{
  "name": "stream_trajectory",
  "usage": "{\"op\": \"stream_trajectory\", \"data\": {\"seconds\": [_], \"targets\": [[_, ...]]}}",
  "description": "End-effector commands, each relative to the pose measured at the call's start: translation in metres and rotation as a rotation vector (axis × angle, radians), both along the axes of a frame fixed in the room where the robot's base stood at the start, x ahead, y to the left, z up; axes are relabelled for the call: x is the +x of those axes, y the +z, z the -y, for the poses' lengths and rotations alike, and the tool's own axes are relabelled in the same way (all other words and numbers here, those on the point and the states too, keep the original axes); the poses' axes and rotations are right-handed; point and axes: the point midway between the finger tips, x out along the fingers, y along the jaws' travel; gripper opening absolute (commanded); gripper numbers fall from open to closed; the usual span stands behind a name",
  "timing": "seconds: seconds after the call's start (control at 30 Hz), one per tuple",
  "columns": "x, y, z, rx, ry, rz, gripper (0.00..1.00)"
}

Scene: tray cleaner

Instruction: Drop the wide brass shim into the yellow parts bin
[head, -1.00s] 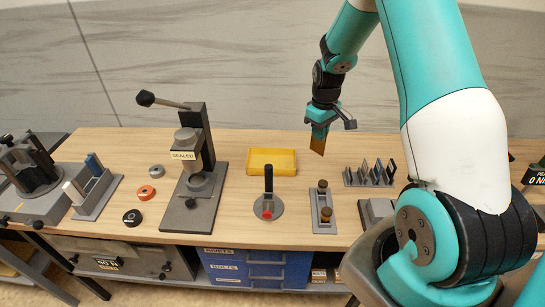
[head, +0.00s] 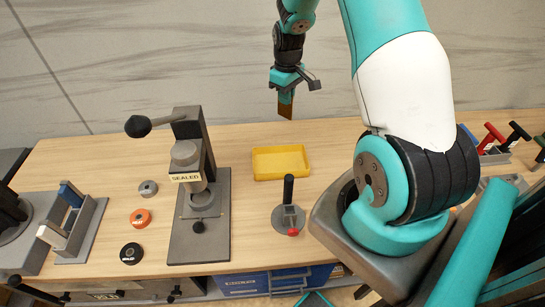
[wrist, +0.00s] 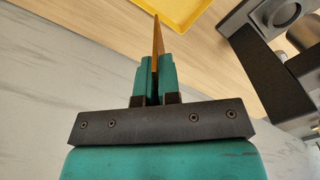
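The wide brass shim (head: 286,109) is a thin brown-gold plate held in my gripper (head: 286,96). It hangs downward from the fingertips in the head view, above the back of the bench. In the wrist view the shim (wrist: 157,42) shows nearly edge-on between the two teal fingers of my gripper (wrist: 156,72), which are closed on it. The yellow parts bin (head: 281,163) is a shallow open tray on the bench, below the shim in the head view. The bin's edge (wrist: 168,14) also shows at the top of the wrist view. The bin looks empty.
A press with a SEALED label (head: 186,178) stands left of the bin. A round-based stand with a black handle (head: 288,216) is in front of it. Several rings, one of them orange (head: 140,218), lie farther left. The bench (head: 90,170) behind the rings is clear.

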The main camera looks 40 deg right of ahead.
Motion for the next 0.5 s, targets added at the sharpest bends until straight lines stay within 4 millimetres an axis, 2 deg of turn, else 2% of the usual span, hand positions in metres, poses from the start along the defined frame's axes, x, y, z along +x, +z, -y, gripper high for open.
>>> {"op": "stream_trajectory", "data": {"seconds": [0.5], "targets": [[0.002,-0.057,-0.003,0.0,0.005,0.0,0.0]]}}
